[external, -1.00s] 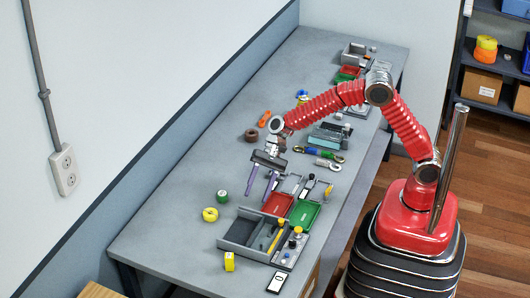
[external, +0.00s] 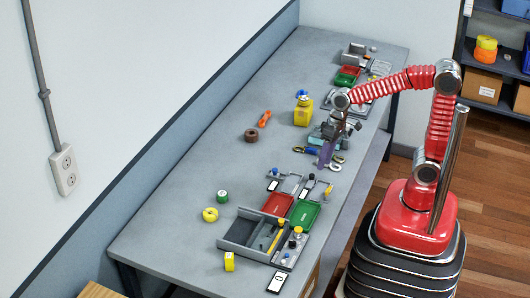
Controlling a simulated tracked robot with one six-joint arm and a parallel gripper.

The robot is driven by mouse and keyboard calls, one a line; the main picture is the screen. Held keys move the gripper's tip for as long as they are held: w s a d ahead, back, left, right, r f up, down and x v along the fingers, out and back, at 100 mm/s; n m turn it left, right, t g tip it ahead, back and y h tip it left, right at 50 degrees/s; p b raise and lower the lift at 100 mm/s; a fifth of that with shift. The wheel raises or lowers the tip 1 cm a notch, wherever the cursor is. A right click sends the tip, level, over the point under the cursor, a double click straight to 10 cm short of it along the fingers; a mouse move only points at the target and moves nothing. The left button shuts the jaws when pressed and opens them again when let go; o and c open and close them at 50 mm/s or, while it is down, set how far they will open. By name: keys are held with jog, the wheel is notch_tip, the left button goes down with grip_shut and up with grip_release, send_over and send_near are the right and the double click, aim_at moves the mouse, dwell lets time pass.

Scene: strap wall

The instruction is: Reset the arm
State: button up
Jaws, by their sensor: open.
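My gripper (external: 325,160) hangs at the right side of the long grey bench (external: 180,200), its purple fingers pointing down. It is open, and nothing shows between the fingers. My red arm reaches from its base at the right, with the elbow raised. The fingers overlap a grey and teal box and some pliers (external: 337,162) in the picture. I cannot tell how high the fingers are above them.
Nearer are a red tray (external: 277,204), a green tray (external: 305,213) and a grey compartment box (external: 243,229). A brown tape roll (external: 251,135) and orange tool (external: 264,118) lie near the wall. The bench's left part is mostly clear.

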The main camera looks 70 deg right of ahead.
jog(key=s+d+r+t+h, duration=0.1)
jog(key=s+d+r+t, duration=0.1)
jog(key=s+d, duration=0.3)
jog(key=s+d+r+n+t+h, duration=0.1)
jog(key=s+d+r+t+h, duration=0.1)
jog(key=s+d+r, duration=0.3)
jog(key=shift+s+d+n, duration=0.3)
jog(key=shift+s+d, duration=0.3)
jog(key=shift+d, duration=0.15)
jog(key=shift+r, duration=0.1)
dwell(0.6)
